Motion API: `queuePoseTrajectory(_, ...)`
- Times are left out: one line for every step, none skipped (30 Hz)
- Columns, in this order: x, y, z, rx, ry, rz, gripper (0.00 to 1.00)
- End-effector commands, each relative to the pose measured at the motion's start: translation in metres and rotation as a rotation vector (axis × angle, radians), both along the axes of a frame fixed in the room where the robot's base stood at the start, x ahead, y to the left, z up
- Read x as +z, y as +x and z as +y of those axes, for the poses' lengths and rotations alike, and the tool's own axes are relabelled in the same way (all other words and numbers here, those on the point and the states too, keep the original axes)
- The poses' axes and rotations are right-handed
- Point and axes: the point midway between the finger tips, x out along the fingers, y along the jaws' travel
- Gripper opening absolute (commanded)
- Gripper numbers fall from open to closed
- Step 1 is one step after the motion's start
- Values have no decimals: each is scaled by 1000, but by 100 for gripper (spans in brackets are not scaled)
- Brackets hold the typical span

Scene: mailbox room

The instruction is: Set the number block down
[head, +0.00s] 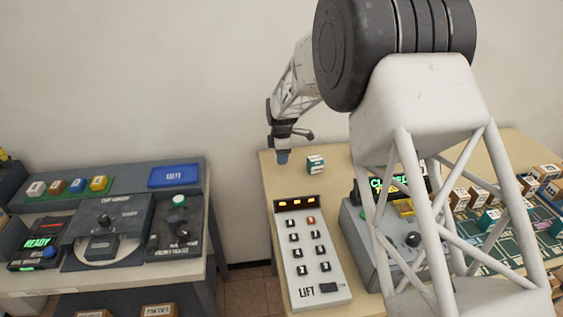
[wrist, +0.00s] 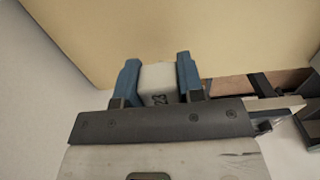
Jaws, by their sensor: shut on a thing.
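My gripper (head: 283,158) hangs over the back left part of the right-hand tan table (head: 345,157) in the head view. In the wrist view its two blue fingers (wrist: 158,82) are shut on a pale number block (wrist: 158,78) with dark digits, too small to read surely. The held block is hidden or too small to make out in the head view. The tan tabletop (wrist: 150,30) lies beyond the fingers in the wrist view. I cannot tell whether the block touches it.
A teal and white block (head: 315,164) stands on the table just right of my gripper. A keypad marked LIFT (head: 312,255) lies in front. A grey console (head: 370,250) and several number blocks on a green board (head: 470,228) are further right. A control desk (head: 105,225) stands left.

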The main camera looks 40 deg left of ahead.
Motion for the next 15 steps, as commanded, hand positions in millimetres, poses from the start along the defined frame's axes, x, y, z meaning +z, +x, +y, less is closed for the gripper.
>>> queuePoseTrajectory(-6,0,0,0,-1,1,13)
queuePoseTrajectory(-9,0,0,0,-1,1,13)
queuePoseTrajectory(-14,0,0,0,-1,1,13)
queuePoseTrajectory(-16,0,0,0,-1,1,13)
queuePoseTrajectory(-19,0,0,0,-1,1,13)
queuePoseTrajectory(-22,0,0,0,-1,1,13)
queuePoseTrajectory(-23,0,0,0,0,0,13)
queuePoseTrajectory(-25,0,0,0,0,0,13)
queuePoseTrajectory(-25,0,0,0,0,0,13)
queuePoseTrajectory(-26,0,0,0,0,0,13)
queuePoseTrajectory(-26,0,0,0,1,-1,13)
queuePoseTrajectory(-26,0,0,0,1,-1,13)
queuePoseTrajectory(-26,0,0,0,0,0,13)
queuePoseTrajectory(-26,0,0,0,0,0,13)
queuePoseTrajectory(-26,0,0,0,0,0,13)
